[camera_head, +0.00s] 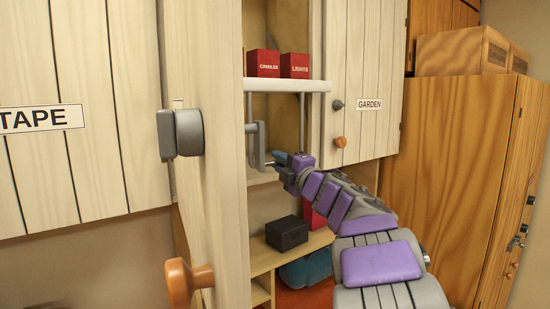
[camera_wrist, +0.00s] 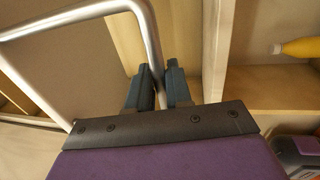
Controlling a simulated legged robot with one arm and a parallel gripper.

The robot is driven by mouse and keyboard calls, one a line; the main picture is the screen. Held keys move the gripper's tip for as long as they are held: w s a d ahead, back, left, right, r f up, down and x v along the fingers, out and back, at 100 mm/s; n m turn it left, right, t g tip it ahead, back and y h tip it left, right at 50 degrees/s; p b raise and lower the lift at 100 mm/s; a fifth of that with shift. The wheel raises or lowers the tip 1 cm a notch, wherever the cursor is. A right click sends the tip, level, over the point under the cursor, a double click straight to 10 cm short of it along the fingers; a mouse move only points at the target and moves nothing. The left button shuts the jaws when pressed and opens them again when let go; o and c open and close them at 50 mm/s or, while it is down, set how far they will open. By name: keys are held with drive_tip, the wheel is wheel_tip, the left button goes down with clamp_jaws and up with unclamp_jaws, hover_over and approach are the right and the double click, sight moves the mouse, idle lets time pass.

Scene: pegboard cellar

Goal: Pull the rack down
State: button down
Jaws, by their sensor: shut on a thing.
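The rack (camera_head: 290,85) is a white-edged shelf high inside the open cabinet, with thin metal rods below it. A grey metal bar (camera_head: 253,145) hangs below its left side; in the wrist view a bent metal bar (camera_wrist: 152,35) runs down between my fingers. My gripper (camera_head: 283,161) is at the rack's lower part, inside the cabinet opening. In the wrist view my gripper (camera_wrist: 159,88) is shut on the metal bar, one dark finger on each side. The grip point is partly hidden by the fingers.
Red boxes labelled CANDLES (camera_head: 262,63) and LIGHTS (camera_head: 295,65) stand on the rack. An open door (camera_head: 215,200) with an orange knob (camera_head: 188,283) stands close at left. The GARDEN door (camera_head: 365,75) is at right. A black box (camera_head: 287,233) sits on a lower shelf.

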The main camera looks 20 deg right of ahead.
drive_tip(key=s+d+f+b, duration=0.1)
drive_tip(key=s+f+b, duration=0.3)
drive_tip(key=f, duration=0.5)
drive_tip(key=s+d+f+b, duration=0.2)
drive_tip(key=s+f+b, duration=0.3)
drive_tip(key=s+f, duration=0.3)
drive_tip(key=shift+s+d+f, duration=0.25)
drive_tip(key=shift+d+f, duration=0.05)
drive_tip(key=shift+f, duration=0.55)
drive_tip(key=c, duration=1.4)
unclamp_jaws()
drive_tip(key=shift+a, duration=0.1)
drive_tip(key=shift+o, duration=0.8)
drive_tip(key=shift+s+a, duration=0.1)
drive_tip(key=shift+a, duration=0.1)
drive_tip(key=shift+o, duration=0.2)
drive_tip(key=shift+a+r, duration=0.1)
drive_tip(key=shift+a, duration=0.2)
drive_tip(key=p+v, duration=0.2)
drive_tip(key=v, duration=1.5)
